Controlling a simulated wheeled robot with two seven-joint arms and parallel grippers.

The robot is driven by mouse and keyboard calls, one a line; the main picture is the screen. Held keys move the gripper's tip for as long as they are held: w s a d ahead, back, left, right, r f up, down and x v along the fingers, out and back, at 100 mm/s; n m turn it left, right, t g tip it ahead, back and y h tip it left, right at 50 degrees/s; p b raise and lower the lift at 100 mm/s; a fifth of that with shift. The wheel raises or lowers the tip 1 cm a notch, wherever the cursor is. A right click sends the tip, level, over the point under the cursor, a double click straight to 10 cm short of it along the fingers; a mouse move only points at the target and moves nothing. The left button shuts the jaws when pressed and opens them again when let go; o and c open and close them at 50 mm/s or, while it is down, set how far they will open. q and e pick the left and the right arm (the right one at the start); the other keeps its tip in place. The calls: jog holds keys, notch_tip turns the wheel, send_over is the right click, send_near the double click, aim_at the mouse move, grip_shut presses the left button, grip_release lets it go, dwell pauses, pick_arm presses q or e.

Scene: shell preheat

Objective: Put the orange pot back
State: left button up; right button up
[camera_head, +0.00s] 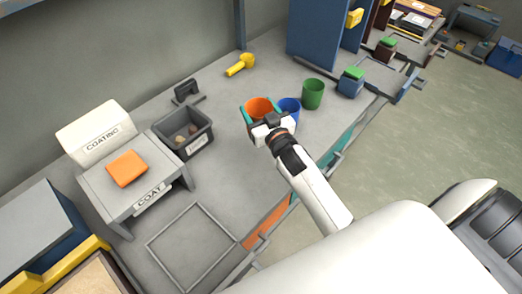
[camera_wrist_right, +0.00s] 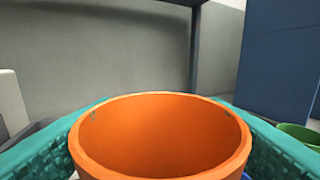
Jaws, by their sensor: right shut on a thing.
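The orange pot (camera_head: 258,107) is an open cup, upright, next to a blue pot (camera_head: 289,108) and a green pot (camera_head: 312,94) on the grey bench. My right gripper (camera_head: 259,114) is shut on the orange pot, with its teal fingers on either side. In the right wrist view the orange pot (camera_wrist_right: 160,137) fills the lower middle, its rim facing up and its inside empty as far as I see. Whether its base touches the bench is hidden by the gripper. My left gripper is not in view.
A dark bin (camera_head: 183,135) with small lumps stands left of the pot. A white coating station (camera_head: 97,133) with an orange block (camera_head: 127,168) is farther left. A yellow tool (camera_head: 240,65) lies behind. An empty square frame (camera_head: 191,246) marks the front bench.

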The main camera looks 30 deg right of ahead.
jog(key=shift+w+d+f, duration=0.3)
jog(key=shift+w, duration=0.2)
notch_tip(320, 180, down, 5)
jog(key=shift+w+d+f+b, duration=0.1)
jog(key=shift+f+b, duration=0.05)
jog(key=shift+b, duration=0.15)
notch_tip(320, 180, down, 4)
jog(key=shift+r+b, duration=0.1)
jog(key=shift+b, duration=0.2)
jog(key=shift+f, duration=0.2)
jog(key=shift+f, duration=0.15)
jog(key=o, duration=1.1)
